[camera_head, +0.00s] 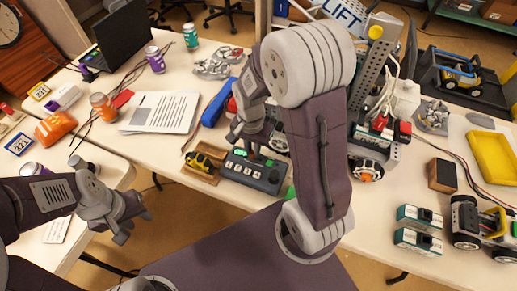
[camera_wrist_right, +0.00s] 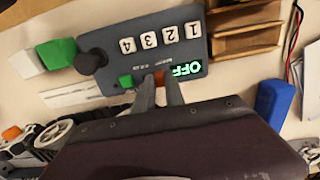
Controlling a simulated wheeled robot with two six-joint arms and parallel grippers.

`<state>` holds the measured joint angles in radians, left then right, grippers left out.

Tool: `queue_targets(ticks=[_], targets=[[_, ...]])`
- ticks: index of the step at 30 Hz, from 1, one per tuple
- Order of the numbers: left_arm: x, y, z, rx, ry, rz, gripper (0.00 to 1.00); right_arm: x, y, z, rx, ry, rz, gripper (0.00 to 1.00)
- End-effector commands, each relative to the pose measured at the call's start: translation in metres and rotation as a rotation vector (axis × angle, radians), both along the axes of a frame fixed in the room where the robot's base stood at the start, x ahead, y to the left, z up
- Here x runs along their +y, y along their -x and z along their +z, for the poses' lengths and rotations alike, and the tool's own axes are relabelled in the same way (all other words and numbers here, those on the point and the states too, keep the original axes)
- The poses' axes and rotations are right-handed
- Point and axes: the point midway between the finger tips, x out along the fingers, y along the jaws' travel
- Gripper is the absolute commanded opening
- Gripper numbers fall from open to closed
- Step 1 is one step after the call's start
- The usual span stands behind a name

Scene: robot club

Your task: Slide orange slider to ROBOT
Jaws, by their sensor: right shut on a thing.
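The dark grey control box (camera_head: 268,183) lies on the long table in the head view. In the right wrist view the box (camera_wrist_right: 116,66) appears upside down, with buttons 1 to 4, a black knob (camera_wrist_right: 90,61), a green button (camera_wrist_right: 126,81) and a lit green display (camera_wrist_right: 186,69) reading OFF. The orange slider (camera_wrist_right: 159,77) sits between the green button and the display. My right gripper (camera_wrist_right: 160,84) is shut on the slider, which its fingertips partly hide. The small lettering by the slider is unreadable. My left gripper (camera_head: 130,222) hangs empty at lower left, away from the box; its jaw opening is unclear.
A yellow toy vehicle (camera_head: 203,161) on a wooden base stands left of the box. A blue object (camera_head: 217,103) lies behind. A wheeled robot (camera_head: 366,168) stands to the right. My right arm hides part of the table. Papers (camera_head: 160,112) lie further left.

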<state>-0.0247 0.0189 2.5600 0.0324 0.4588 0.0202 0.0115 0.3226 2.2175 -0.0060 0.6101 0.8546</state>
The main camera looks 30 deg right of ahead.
Motion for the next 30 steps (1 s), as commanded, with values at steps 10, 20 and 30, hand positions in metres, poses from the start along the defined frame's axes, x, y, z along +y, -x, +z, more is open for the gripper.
queue_targets(ticks=[10,20,30], targets=[[0.000,0.000,-0.001,0.000,0.000,0.000,0.36,0.002,-0.004,0.001,-0.014,-0.004,-0.004,0.36],[0.000,0.000,0.003,0.000,0.000,0.000,0.36,0.002,-0.004,0.008,-0.012,-0.004,-0.003,0.36],[0.000,0.000,0.023,0.000,0.000,0.000,0.36,0.003,-0.005,0.079,-0.014,-0.003,-0.003,0.36]])
